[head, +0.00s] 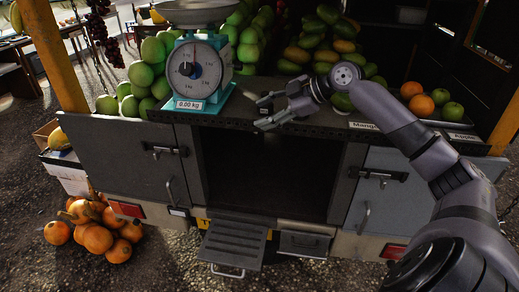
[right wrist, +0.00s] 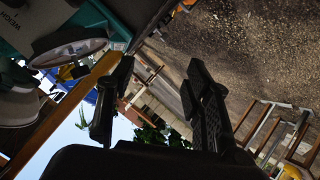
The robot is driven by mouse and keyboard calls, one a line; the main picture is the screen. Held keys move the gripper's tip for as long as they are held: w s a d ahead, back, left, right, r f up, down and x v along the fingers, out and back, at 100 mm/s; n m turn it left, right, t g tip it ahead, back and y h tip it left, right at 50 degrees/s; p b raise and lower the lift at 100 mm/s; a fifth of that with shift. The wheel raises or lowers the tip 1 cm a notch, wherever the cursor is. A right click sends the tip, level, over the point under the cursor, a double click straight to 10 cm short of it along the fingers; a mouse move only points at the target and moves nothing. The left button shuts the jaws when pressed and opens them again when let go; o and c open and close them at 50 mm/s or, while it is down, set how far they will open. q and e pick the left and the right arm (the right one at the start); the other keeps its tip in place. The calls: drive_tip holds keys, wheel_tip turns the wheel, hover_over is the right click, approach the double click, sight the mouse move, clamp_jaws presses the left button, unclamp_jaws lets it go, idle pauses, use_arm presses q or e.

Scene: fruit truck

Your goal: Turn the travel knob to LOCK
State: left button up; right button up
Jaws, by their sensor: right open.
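The teal weighing scale (head: 200,70) stands on the truck's counter, with a round white dial, a pan on top and a 0.00 kg plate. I cannot make out the travel knob in the head view. My right gripper (head: 260,112) is over the counter to the right of the scale, fingers pointing left, open and apart from it. In the right wrist view, the open fingers (right wrist: 158,70) have nothing between them.
Green fruit (head: 155,50) is piled left of and behind the scale. Mangoes (head: 318,35) lie behind my right gripper, oranges (head: 421,105) at right. The dark counter edge (head: 300,125) runs below the gripper. Orange pumpkins (head: 97,238) lie on the ground at left.

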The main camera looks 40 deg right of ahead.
drive_tip(key=s+a+f+g, duration=0.1)
drive_tip(key=a+f, duration=0.2)
drive_tip(key=f, duration=0.6)
drive_tip(key=shift+s+a+f+m+g, duration=0.15)
drive_tip(key=shift+s+a+m+g, duration=0.15)
drive_tip(key=shift+s+a+g, duration=0.1)
